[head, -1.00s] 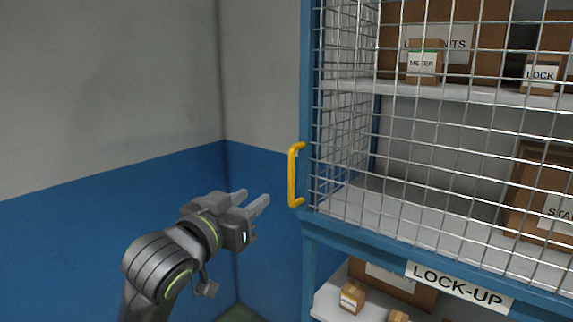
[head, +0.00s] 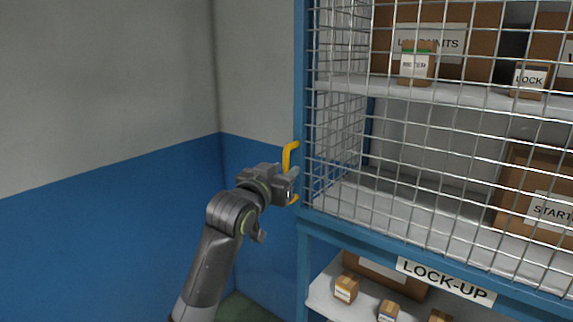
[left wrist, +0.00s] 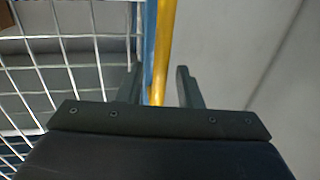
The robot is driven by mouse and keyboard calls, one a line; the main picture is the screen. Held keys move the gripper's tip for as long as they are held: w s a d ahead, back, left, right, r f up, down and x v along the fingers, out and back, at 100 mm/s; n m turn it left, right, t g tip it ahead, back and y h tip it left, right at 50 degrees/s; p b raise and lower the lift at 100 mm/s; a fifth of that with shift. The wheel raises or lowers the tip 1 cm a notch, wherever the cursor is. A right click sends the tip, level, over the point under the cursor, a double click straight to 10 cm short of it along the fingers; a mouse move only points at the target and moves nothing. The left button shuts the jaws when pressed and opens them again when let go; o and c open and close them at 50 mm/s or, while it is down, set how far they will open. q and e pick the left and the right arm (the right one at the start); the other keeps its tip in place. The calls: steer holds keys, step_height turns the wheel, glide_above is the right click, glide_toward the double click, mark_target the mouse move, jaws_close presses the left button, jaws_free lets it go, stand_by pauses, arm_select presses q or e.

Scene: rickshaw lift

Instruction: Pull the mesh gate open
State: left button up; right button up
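The mesh gate (head: 420,155) is shut across the front of the blue-framed cage. Its yellow handle (head: 290,156) stands upright at the left edge of the frame. In the head view my left gripper (head: 289,180) is at the handle and hides its middle. In the left wrist view the handle (left wrist: 163,50) runs between the two fingers of my left gripper (left wrist: 160,85), nearer the left finger. The fingers are apart, with a clear gap on the right side of the handle. My right gripper is in neither view.
Behind the mesh, shelves hold cardboard boxes (head: 530,185). A LOCK-UP sign (head: 445,280) is on the lower blue rail, above a lower shelf with small boxes (head: 346,288). A grey and blue wall (head: 110,215) is at the left, with free room before it.

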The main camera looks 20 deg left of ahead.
arm_select(q)
steer(key=shift+w+d, duration=0.15)
steer(key=shift+w, duration=0.85)
steer(key=shift+c, duration=0.2)
jaws_close()
